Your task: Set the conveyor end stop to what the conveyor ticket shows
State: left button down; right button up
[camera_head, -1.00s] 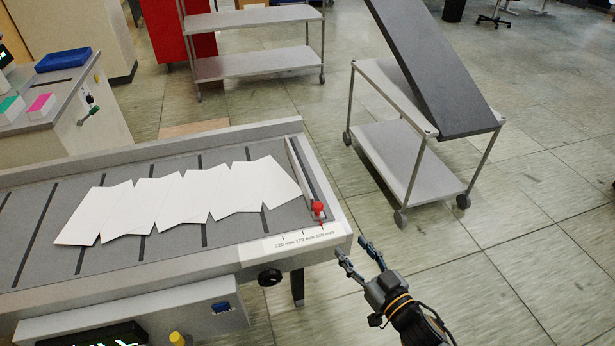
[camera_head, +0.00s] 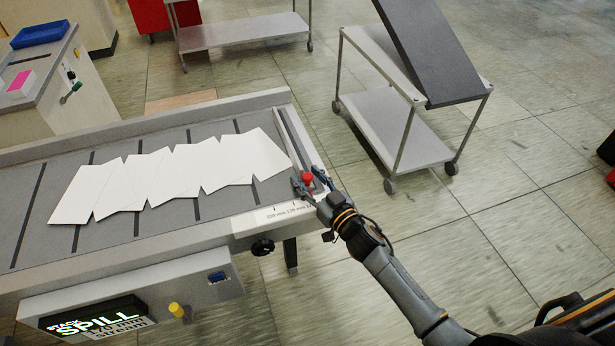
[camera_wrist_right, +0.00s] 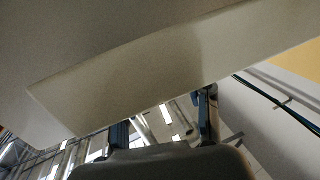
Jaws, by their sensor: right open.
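The conveyor end stop (camera_head: 288,142) is a pale bar across the right end of the conveyor (camera_head: 215,218), with a red knob (camera_head: 307,178) at its near end. A printed mm scale (camera_head: 283,212) runs along the near edge; its right end is hidden by my gripper. My right gripper (camera_head: 308,184) is open, its fingers on either side of the red knob; contact cannot be told. In the right wrist view its fingers (camera_wrist_right: 163,125) show below a pale surface. My left gripper is not in view. I cannot make out a conveyor ticket.
Overlapping white sheets (camera_head: 170,178) lie on the belt. A lit display (camera_head: 97,322) reads "STACK SPILL", with a stream line in mm below. A black knob (camera_head: 262,246) is on the conveyor's front.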

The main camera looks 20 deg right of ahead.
aim_at(289, 192)
jog(key=shift+w+a, duration=0.1)
jog(key=shift+w, duration=0.15)
grip_shut()
jog(key=a, duration=0.5)
jog(key=shift+s+a, duration=0.1)
grip_release()
